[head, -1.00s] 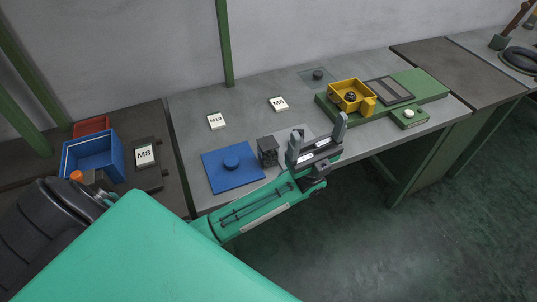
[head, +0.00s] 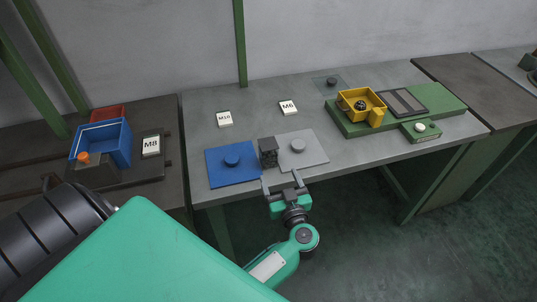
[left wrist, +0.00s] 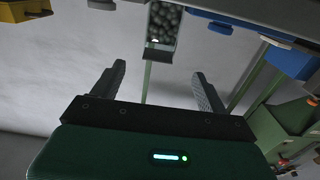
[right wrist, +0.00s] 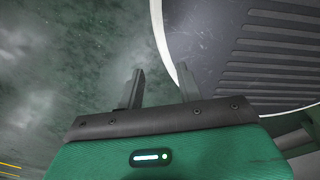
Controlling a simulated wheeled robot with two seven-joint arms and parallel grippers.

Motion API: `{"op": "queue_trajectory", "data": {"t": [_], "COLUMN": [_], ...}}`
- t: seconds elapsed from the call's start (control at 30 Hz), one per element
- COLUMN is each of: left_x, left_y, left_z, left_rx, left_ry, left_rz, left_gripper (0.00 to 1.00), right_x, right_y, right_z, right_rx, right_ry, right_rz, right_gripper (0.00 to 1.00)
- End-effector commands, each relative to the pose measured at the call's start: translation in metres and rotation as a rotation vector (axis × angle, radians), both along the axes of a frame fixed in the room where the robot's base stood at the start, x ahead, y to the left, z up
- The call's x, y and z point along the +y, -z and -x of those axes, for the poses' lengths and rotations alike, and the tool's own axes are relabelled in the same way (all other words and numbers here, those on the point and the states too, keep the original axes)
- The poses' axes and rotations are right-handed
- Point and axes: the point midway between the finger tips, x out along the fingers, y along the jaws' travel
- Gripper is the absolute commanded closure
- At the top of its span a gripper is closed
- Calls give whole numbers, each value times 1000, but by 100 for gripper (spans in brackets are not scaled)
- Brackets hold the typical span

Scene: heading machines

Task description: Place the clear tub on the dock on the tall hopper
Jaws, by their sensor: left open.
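A small clear tub (head: 268,152) full of dark balls stands on the grey bench between the blue plate (head: 218,174) and the light grey plate (head: 317,157). In the left wrist view the tub (left wrist: 163,25) appears upside down beyond the fingertips, between them. My left gripper (head: 281,188) is open and empty at the bench's front edge, just short of the tub and apart from it. My right gripper (right wrist: 160,88) is open and empty above the floor, outside the head view. I cannot make out the tall hopper or tell which part is the dock.
A yellow tub (head: 375,116) stands on a green base (head: 450,102) at the right. White cards marked M10 (head: 224,119) and M6 (head: 288,108) lie behind. A blue bin (head: 118,145) and an M8 card (head: 151,146) are on the left table.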

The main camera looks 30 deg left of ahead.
Motion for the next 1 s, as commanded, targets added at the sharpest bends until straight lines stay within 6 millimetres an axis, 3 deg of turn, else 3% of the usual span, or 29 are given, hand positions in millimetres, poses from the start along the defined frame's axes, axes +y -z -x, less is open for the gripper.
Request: {"op": "queue_trajectory", "data": {"t": [0.3,1.0], "left_x": [47,97], "left_y": [-3,2], "left_z": [-40,-84], "left_rx": [-3,-2], "left_ry": [-1,0], "left_rz": [-7,-4], "left_gripper": [24,24], "right_x": [16,3], "right_y": [-12,-28], "right_z": [0,0], "right_rx": [1,1], "right_ry": [4,1], "right_rz": [-17,-3], "right_gripper": [64,64]}}
